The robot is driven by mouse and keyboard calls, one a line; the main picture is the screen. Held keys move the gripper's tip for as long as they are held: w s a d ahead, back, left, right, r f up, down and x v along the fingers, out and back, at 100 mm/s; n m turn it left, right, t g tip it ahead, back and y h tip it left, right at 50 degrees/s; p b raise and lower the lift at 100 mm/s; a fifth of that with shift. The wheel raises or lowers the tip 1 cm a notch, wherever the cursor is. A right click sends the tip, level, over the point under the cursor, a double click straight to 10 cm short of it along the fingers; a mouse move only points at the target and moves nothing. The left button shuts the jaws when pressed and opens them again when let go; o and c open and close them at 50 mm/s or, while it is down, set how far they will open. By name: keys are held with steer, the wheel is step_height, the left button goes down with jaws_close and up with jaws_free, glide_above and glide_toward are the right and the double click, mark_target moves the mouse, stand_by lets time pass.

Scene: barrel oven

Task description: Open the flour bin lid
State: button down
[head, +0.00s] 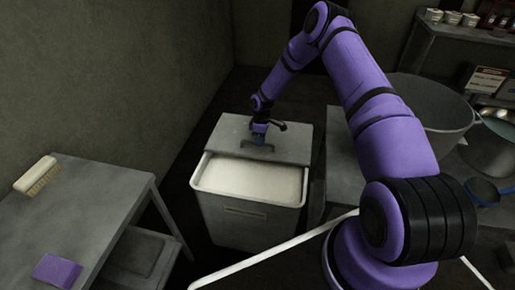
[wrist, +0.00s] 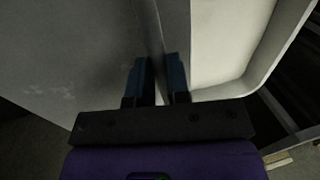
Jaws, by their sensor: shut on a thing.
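The flour bin (head: 246,222) is a grey box standing on the floor in the middle of the head view. Its grey lid (head: 290,142) covers the back part, and pale flour (head: 250,180) shows in the open front part. My gripper (head: 260,139) is at the dark handle (head: 246,146) on the lid. In the wrist view my gripper (wrist: 160,62) has its two blue fingers on either side of a thin grey upright strip of the lid (wrist: 152,30), shut on it. The flour (wrist: 225,45) lies to the right there. The exact finger contact is dim.
A counter with a large grey bowl (head: 430,105) stands close to the bin's right. A wall rises behind and left. A narrow floor gap separates bin and table.

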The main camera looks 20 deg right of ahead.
steer(key=shift+w+d, duration=0.65)
steer(key=shift+w, duration=0.2)
steer(key=c, duration=1.1)
jaws_free()
step_height(320, 180, up, 11)
steer(key=w+d, duration=0.1)
steer(key=shift+w+f, duration=0.2)
steer(key=shift+w, duration=0.15)
steer(key=shift+d, duration=0.1)
